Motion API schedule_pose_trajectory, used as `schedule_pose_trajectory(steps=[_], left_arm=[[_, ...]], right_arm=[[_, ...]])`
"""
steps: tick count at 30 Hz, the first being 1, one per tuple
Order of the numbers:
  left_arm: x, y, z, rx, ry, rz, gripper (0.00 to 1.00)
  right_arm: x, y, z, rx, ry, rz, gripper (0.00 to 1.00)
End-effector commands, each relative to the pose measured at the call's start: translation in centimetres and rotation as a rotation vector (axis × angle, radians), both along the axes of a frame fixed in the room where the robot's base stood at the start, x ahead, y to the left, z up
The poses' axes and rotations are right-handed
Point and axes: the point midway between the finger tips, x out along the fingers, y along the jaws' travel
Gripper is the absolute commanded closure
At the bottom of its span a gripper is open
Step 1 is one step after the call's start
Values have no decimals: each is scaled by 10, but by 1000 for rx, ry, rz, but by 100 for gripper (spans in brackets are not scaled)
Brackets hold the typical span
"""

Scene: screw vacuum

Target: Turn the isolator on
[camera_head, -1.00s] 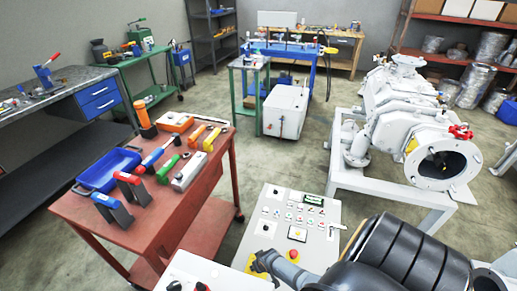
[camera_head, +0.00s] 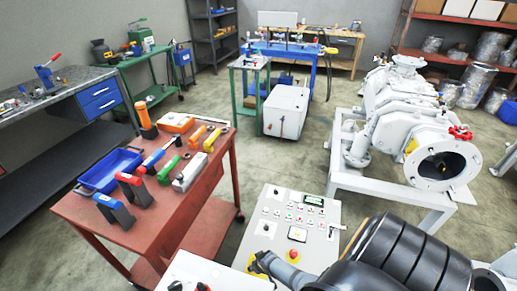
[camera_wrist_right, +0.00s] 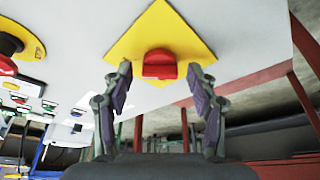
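The isolator is a red knob (camera_wrist_right: 160,65) on a yellow diamond plate (camera_wrist_right: 160,28) on the pale control panel, in the right wrist view. My right gripper (camera_wrist_right: 160,70) is open, with one finger on each side of the knob and a visible gap to each. The knob's grip looks horizontal in this view. In the head view the yellow plate (camera_head: 252,262) shows at the panel's lower left, and my dark right gripper (camera_head: 260,264) covers the knob. My left gripper is not in view.
The sloped control panel (camera_head: 314,232) carries several small buttons and a red mushroom button on yellow (camera_head: 292,254). A second panel (camera_head: 190,266) stands to its left. A red tool trolley (camera_head: 140,232) is further left, and a grey pump (camera_head: 400,120) stands behind at right.

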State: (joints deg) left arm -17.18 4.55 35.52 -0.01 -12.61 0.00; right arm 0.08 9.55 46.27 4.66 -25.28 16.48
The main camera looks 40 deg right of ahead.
Motion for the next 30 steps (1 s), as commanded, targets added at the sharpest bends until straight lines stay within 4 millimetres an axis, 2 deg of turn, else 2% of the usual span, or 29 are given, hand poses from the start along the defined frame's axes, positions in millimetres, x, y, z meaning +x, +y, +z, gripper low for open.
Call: schedule_pose_trajectory(steps=[8, 13, 30], left_arm=[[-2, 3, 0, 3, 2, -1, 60], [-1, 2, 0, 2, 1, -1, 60], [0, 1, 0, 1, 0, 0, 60]], right_arm=[[1, 0, 1, -1, -2, 1, 40], [-4, 0, 9, -2, -2, 3, 40], [-38, 12, 98, -2, -1, 1, 40]])
